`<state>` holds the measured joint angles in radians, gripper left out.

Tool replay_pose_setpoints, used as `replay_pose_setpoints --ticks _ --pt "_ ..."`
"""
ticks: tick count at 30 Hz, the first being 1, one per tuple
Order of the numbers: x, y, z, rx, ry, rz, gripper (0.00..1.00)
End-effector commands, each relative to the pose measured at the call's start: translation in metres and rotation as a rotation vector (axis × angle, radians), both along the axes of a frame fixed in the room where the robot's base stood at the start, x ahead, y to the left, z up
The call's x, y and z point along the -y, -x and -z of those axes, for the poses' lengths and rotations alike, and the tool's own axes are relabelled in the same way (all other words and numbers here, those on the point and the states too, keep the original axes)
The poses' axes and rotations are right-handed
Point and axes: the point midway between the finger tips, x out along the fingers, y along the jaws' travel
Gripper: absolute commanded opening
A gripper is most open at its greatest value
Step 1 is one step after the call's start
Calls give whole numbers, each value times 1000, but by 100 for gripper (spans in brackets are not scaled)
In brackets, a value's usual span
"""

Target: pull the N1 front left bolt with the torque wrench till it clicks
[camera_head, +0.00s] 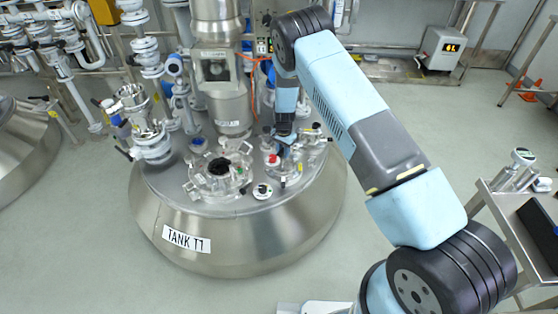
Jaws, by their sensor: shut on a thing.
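My gripper (284,138) points down over the top of tank T1, at the right-hand flanged nozzle. It is shut on a tool that looks to be the torque wrench; the tool is small and mostly hidden by the gripper. The nozzle flange (285,176) has a red part (272,160) just left of and below the gripper. Which bolt is the N1 front left one, and whether the tool touches it, I cannot tell at this size.
A trolley (500,205) with tools is at right. The floor between is clear.

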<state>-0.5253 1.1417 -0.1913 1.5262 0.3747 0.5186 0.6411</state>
Motion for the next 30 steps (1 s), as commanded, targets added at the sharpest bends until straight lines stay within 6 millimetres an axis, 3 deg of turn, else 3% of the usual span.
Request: replay_pose_setpoints --ticks 8,30 --pt "9 5 1 -2 6 -172 0" --pt "43 34 1 -10 11 -1189 0"
